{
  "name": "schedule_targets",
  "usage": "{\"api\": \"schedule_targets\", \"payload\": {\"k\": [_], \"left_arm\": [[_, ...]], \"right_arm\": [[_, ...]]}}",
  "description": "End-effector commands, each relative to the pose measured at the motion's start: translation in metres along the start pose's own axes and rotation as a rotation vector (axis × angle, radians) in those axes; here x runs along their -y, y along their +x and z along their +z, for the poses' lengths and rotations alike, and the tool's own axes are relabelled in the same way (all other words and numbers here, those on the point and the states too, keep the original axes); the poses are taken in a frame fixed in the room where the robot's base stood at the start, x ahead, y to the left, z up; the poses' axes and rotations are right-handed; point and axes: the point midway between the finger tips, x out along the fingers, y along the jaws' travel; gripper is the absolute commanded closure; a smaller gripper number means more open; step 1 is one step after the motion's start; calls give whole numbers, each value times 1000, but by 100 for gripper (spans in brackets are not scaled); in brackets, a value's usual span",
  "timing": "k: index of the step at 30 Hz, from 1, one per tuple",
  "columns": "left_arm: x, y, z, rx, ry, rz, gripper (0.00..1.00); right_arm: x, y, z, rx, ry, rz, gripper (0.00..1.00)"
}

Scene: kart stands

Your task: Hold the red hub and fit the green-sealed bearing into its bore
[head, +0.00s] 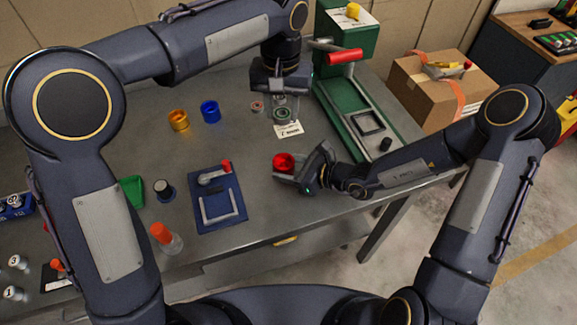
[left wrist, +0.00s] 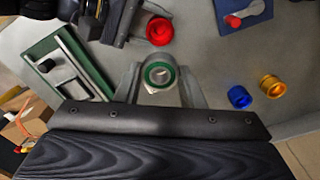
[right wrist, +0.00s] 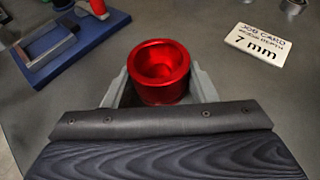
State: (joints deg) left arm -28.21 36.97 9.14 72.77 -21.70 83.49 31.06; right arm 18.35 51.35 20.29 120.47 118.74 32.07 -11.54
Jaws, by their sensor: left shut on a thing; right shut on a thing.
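The red hub (head: 284,162) is a short red cylinder with an open bore, held upright between the fingers of my right gripper (head: 290,177). The right wrist view shows the hub (right wrist: 159,72) large, its bore facing up and empty. My left gripper (head: 281,103) is shut on the green-sealed bearing (head: 281,113), above the table and behind the hub. The left wrist view shows the bearing (left wrist: 160,74) as a ring with a green seal between the fingertips. The bearing and the hub are apart.
Gold hub (head: 179,120) and blue hub (head: 210,111) stand on the table, with a small red-sealed ring (head: 257,106) nearby. The job card (right wrist: 259,44) reads 7 mm. A green press (head: 350,90) stands to the right.

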Motion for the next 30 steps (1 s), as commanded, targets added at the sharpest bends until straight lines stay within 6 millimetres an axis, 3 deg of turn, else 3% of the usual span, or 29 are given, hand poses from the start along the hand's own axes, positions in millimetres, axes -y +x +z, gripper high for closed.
{"api": "schedule_targets", "payload": {"k": [10,14,21,25,30], "left_arm": [[0,5,0,1,-15,-1,89],[-2,35,-2,5,-120,-5,89],[-2,105,-2,5,-402,-4,89],[-1,122,0,2,-480,-1,89],[-1,125,0,0,-496,1,89]], "right_arm": [[0,0,0,0,0,0,81],[0,0,0,0,0,0,81],[0,0,0,0,0,0,81],[0,0,0,0,0,0,81],[0,0,0,0,0,0,81]]}}
